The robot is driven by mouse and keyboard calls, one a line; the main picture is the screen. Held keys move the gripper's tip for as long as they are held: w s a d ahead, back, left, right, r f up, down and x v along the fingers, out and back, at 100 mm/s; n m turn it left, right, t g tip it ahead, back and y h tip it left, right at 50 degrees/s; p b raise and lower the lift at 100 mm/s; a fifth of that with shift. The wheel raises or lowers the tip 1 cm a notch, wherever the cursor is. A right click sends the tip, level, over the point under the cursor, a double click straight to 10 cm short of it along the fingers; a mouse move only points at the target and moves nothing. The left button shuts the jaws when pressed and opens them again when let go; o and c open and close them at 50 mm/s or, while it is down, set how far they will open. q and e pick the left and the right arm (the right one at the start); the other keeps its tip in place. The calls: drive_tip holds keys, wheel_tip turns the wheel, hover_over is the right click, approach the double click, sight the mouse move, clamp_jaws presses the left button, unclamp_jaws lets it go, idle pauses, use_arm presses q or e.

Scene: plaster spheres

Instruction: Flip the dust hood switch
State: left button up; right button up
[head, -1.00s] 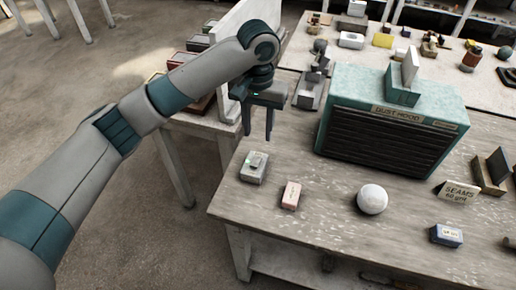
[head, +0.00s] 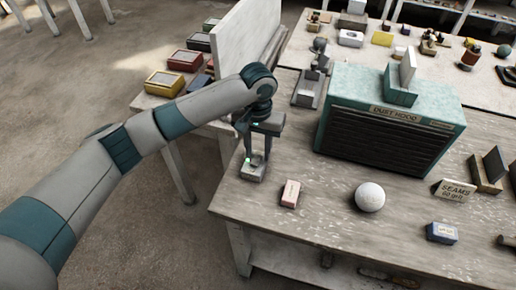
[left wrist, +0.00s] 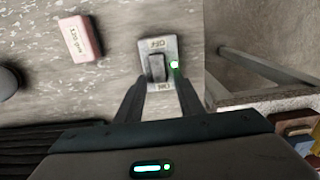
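The switch box (head: 254,172) is a small grey box on the near left corner of the workbench. In the left wrist view the switch plate (left wrist: 158,48) has an OFF label and an ON label at opposite ends, with a dark lever (left wrist: 157,68) between them. A small green light (left wrist: 174,64) glows beside the lever. My left gripper (head: 257,157) is right above the box, pointing down. Its fingers (left wrist: 159,82) are apart on either side of the lever; contact cannot be told. The teal dust hood (head: 390,122) stands behind to the right. My right gripper is not in view.
A pink block (head: 290,193) lies just right of the switch box. A white plaster sphere (head: 370,197), a SEAMS sign (head: 456,191) and a blue box (head: 442,233) stand farther right. The workbench's left edge (head: 216,200) is close by.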

use_arm(q)
clamp_jaws()
drive_tip(key=shift+s+a+r+t+p, duration=0.1)
drive_tip(key=shift+s+r+t+p, duration=0.2)
drive_tip(key=shift+t+p, duration=0.65)
drive_tip(key=shift+s+t+h+p, duration=0.2)
drive_tip(key=shift+t+h+p, duration=0.2)
drive_tip(key=shift+p, duration=0.45)
drive_tip(key=shift+s+a+t+h+p, duration=0.15)
drive_tip(key=shift+t+h+p, duration=0.2)
drive_tip(key=shift+t, duration=0.5)
drive_tip(key=shift+f, duration=0.1)
drive_tip(key=shift+o, duration=0.3)
unclamp_jaws()
drive_tip(key=shift+o, duration=0.6)
